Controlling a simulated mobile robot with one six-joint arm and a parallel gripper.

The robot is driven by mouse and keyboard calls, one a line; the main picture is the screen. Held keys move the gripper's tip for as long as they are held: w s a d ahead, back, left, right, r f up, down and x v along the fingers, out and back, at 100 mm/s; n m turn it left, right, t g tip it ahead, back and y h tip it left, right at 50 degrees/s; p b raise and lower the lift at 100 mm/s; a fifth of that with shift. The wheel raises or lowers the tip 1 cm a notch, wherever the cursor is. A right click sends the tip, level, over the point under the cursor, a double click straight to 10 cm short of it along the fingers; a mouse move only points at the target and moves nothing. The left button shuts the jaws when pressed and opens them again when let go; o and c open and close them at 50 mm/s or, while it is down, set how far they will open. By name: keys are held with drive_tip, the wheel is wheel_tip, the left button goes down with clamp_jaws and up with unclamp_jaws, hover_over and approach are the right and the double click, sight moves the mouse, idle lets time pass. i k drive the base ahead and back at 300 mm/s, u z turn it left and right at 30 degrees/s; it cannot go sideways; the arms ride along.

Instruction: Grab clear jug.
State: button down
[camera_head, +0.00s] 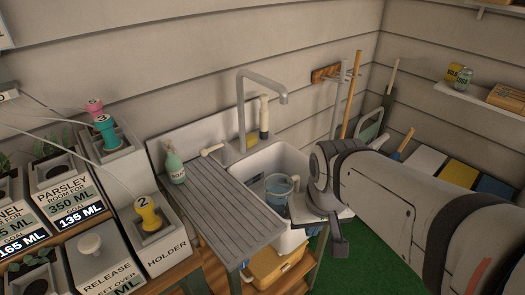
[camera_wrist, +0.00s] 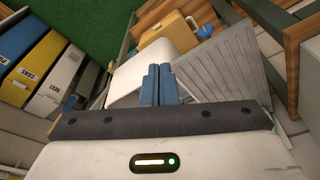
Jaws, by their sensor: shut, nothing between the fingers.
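The clear jug (camera_head: 277,191) is a see-through, blue-tinted vessel standing in the white sink (camera_head: 252,166) in the head view. My arm's end is just right of the jug and sink, and partly covers the sink's right side. My gripper (camera_wrist: 158,68) shows in the wrist view with its blue fingers together and nothing between them. The fingers lie in front of the white sink (camera_wrist: 127,88) there. I cannot make out the jug in the wrist view.
A ribbed drainboard (camera_head: 222,200) with a green soap bottle (camera_head: 174,163) lies left of the sink. A tall tap (camera_head: 241,115) rises behind it. A yellow crate (camera_head: 272,268) sits below. Planters and a holder (camera_head: 165,240) stand at left. Coloured bins (camera_head: 458,176) are at right.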

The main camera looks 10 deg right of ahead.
sight(278, 187)
drive_tip(key=u, duration=1.85)
drive_tip(key=k, duration=0.9)
drive_tip(key=z, duration=1.3)
drive_tip(key=i, duration=1)
drive_tip(key=z, duration=0.05)
